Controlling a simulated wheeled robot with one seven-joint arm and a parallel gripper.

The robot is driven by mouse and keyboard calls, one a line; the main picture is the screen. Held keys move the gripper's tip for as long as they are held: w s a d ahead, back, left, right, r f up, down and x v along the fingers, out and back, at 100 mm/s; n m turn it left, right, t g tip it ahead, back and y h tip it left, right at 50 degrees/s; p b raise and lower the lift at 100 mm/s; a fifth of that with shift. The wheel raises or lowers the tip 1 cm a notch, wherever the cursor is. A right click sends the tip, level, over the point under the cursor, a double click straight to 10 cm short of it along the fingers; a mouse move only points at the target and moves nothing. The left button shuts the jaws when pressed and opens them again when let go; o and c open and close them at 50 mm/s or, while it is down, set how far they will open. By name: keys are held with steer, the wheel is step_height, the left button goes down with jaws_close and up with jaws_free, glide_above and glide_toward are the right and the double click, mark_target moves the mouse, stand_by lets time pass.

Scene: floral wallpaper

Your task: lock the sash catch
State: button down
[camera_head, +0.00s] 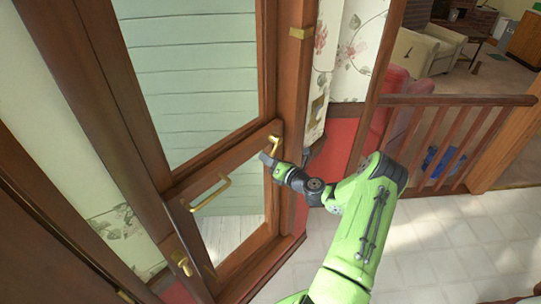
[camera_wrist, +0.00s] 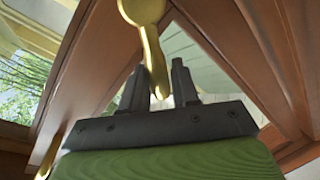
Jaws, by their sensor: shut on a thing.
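The brass sash catch (camera_head: 276,141) sits at the right end of the wooden rail across the window. In the wrist view its round plate (camera_wrist: 143,11) is at the top, and its curved lever (camera_wrist: 153,55) hangs down between my fingers. My gripper (camera_head: 268,158) is at the catch, and in the wrist view (camera_wrist: 160,80) its dark fingers are shut on the lever.
A brass pull handle (camera_head: 210,192) is on the same rail to the left. A brass knob (camera_head: 182,263) is on the frame below it. The right post of the frame (camera_head: 293,75) and a wooden railing (camera_head: 455,101) stand near my arm. Tiled floor (camera_head: 440,250) is open at lower right.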

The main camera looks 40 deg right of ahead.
stand_by(0.4)
steer(key=c, duration=1)
jaws_free()
steer(key=shift+f+b, duration=0.1)
steer(key=shift+b, duration=0.2)
